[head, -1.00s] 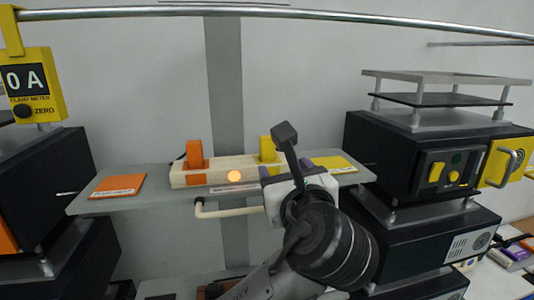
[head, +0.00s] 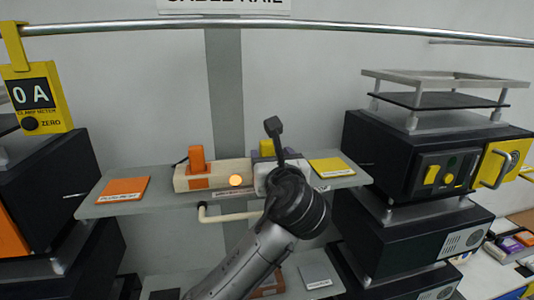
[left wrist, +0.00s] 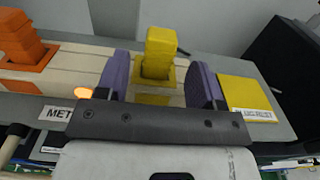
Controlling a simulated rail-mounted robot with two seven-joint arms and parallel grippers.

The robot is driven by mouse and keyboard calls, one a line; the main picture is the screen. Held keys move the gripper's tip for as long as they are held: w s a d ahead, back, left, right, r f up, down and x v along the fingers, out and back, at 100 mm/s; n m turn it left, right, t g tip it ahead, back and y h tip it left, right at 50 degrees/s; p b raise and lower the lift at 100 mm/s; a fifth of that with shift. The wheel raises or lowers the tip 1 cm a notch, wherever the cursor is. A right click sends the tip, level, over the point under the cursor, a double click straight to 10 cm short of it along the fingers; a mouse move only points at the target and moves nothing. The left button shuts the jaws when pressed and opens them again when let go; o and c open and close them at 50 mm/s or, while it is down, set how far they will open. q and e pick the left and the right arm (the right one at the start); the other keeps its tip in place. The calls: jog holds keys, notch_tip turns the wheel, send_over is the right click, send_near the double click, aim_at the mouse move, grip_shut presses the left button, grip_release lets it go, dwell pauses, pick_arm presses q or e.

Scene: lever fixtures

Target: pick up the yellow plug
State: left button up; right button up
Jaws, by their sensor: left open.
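The yellow plug (left wrist: 160,48) stands upright in a yellow-edged socket at the right end of a pale wooden block. In the left wrist view it is between the two purple fingers of my left gripper (left wrist: 160,84), with gaps on both sides. The gripper is open and holds nothing. In the head view only the top of the yellow plug (head: 267,147) shows; my left wrist and hand hide the rest. My right gripper is not in view.
An orange plug (head: 197,159) stands in the block's left end, with a glowing orange light (head: 236,181) in between. Orange (head: 124,189) and yellow (head: 332,167) pads lie on the grey shelf (head: 150,208). A rail (head: 120,20) crosses above. Black machines flank both sides.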

aim_at(268, 151)
pick_arm(q)
jog(key=p+x, duration=0.2)
jog(key=x, duration=0.1)
jog(key=shift+w+a+r, duration=0.1)
jog(key=shift+w+r, duration=0.05)
jog(key=shift+r, duration=0.05)
jog(key=shift+w+a+f+p, duration=0.15)
jog(key=shift+w+p, duration=0.15)
jog(key=shift+w, duration=0.3)
jog(key=c, duration=1)
